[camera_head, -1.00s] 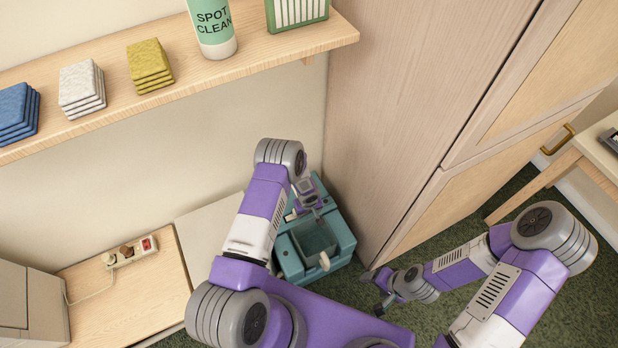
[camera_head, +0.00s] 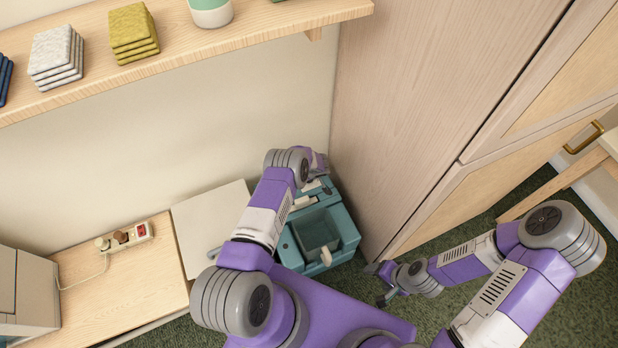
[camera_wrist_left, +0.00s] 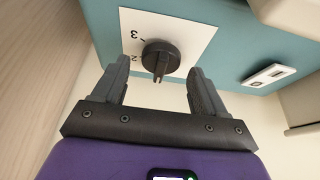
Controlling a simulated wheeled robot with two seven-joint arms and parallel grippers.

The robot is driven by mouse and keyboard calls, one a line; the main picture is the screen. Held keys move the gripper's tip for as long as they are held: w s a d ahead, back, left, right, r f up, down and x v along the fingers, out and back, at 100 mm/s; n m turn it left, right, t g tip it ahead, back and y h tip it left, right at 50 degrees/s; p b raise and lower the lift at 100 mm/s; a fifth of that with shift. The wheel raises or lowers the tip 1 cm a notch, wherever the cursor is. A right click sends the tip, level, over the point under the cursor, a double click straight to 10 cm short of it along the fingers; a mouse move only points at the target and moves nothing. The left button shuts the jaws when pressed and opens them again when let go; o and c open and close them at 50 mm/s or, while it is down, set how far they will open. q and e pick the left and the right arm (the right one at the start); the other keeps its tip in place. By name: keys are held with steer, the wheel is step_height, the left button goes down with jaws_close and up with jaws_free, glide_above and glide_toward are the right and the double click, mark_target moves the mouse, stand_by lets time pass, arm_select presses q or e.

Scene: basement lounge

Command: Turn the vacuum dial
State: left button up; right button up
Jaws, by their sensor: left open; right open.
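The teal vacuum (camera_head: 346,232) stands on the floor between the wall and the wooden cabinet. In the left wrist view its teal panel (camera_wrist_left: 238,50) carries a white plate (camera_wrist_left: 192,30) with numbers, of which a 3 and a 2 show. The black round dial (camera_wrist_left: 160,58) with a ridged grip sits on this plate. My left gripper (camera_wrist_left: 158,70) is open, with one finger to each side of the dial and a gap on both sides. In the head view the dial is hidden. My right gripper (camera_head: 376,284) is open and empty, right of the vacuum.
The tall cabinet (camera_head: 420,110) stands close on the vacuum's right. A low wooden top (camera_head: 125,285) with a power strip (camera_head: 125,238) is at left. Green carpet (camera_head: 455,300) is free at right.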

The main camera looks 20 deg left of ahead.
arm_select(q)
steer(key=shift+f, duration=0.2)
steer(key=c, duration=1)
